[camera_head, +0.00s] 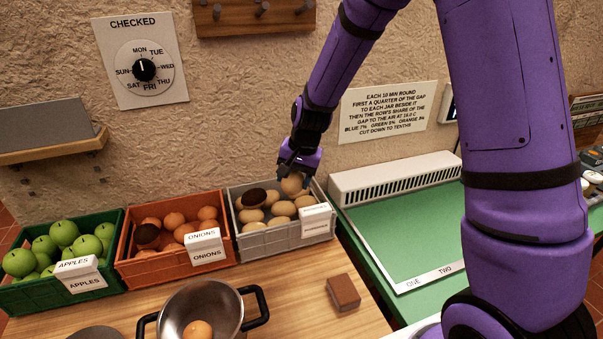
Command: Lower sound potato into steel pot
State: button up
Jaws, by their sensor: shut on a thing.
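My gripper (297,172) is shut on a pale tan potato (292,185) at the back right of the grey potato crate (243,247). The potato is at or just above the other potatoes; I cannot tell if it touches them. Several pale potatoes (281,209) lie in the crate, with a dark brown one (254,198) at the left. The steel pot (178,312) stands at the front of the wooden counter, cut off by the lower picture edge. One round orange-brown thing (198,330) lies in it.
An orange crate (165,270) of onions, one dark, and a green crate (58,298) of apples stand to the left. A brown block (343,292) lies right of the pot. The green surface (400,225) at the right is clear.

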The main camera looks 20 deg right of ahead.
jog(key=s+a+f, duration=0.3)
jog(key=s+a, duration=0.7)
jog(key=a, duration=0.1)
jog(key=s+a+f, duration=0.3)
jog(key=s+a, duration=0.7)
jog(key=a, duration=0.1)
jog(key=shift+s+a+f, duration=0.2)
jog(key=shift+s+a, duration=0.15)
jog(key=shift+s, duration=0.05)
jog(key=shift+f, duration=0.1)
